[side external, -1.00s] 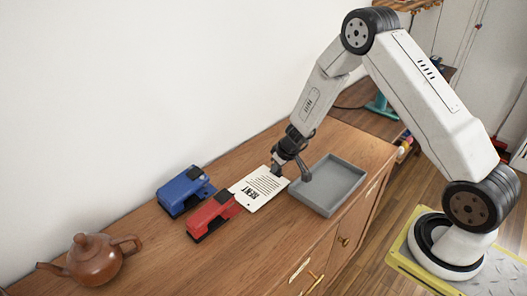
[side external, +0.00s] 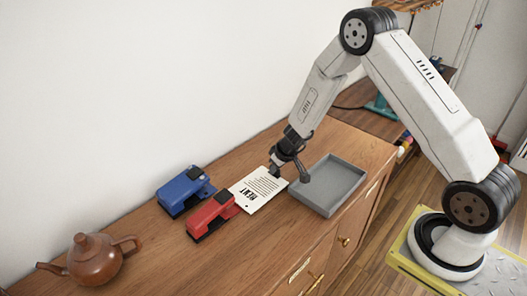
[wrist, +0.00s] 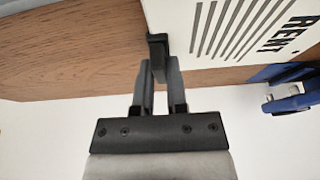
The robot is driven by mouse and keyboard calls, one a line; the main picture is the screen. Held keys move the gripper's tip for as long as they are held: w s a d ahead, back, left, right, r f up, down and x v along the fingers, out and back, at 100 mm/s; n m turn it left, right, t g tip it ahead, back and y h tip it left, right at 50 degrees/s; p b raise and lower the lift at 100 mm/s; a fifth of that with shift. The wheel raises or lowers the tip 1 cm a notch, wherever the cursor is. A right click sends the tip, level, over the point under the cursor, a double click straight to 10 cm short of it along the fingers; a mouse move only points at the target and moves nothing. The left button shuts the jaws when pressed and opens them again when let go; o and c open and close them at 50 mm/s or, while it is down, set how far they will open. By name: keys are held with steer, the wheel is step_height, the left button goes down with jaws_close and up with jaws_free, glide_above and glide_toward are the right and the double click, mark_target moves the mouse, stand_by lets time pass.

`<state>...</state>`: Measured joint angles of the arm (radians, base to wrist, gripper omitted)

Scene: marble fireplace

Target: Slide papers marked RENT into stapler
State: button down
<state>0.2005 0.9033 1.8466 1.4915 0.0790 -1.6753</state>
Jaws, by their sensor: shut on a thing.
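The white papers marked RENT (side external: 260,189) lie low over the wooden top, with the printed RENT end toward the staplers. The papers also show in the wrist view (wrist: 224,45). The red stapler (side external: 211,213) is at the RENT end; I cannot tell whether the papers' edge is inside its mouth or just beside it. The blue stapler (side external: 181,194) stands behind the red one and partly shows in the wrist view (wrist: 288,100).
A grey tray (side external: 348,176) sits on the wooden top (side external: 165,245) just right of my gripper. A brown teapot (side external: 95,262) stands at the left end. A white wall runs along the back.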

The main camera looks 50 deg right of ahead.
mark_target(263, 181)
steer(key=shift+a, duration=2.35)
stand_by(1.5)
steer(key=shift+f, duration=0.25)
stand_by(0.7)
steer(key=c, duration=0.6)
jaws_free()
steer(key=shift+r, duration=0.1)
steer(key=shift+s+a+r, duration=0.1)
steer(key=shift+s+r, duration=0.35)
steer(key=shift+r, duration=0.1)
steer(key=shift+s+a+r+g, duration=0.35)
steer(key=shift+s+a+r, duration=0.25)
steer(key=shift+s+r, duration=2.35)
steer(key=shift+s+a+r+g, duration=0.3)
steer(key=shift+s+a+r, duration=0.25)
steer(key=shift+s+r, duration=2.4)
steer(key=shift+s+a+r+g, duration=0.5)
steer(key=shift+s+r, duration=1.65)
steer(key=shift+s, duration=1.6)
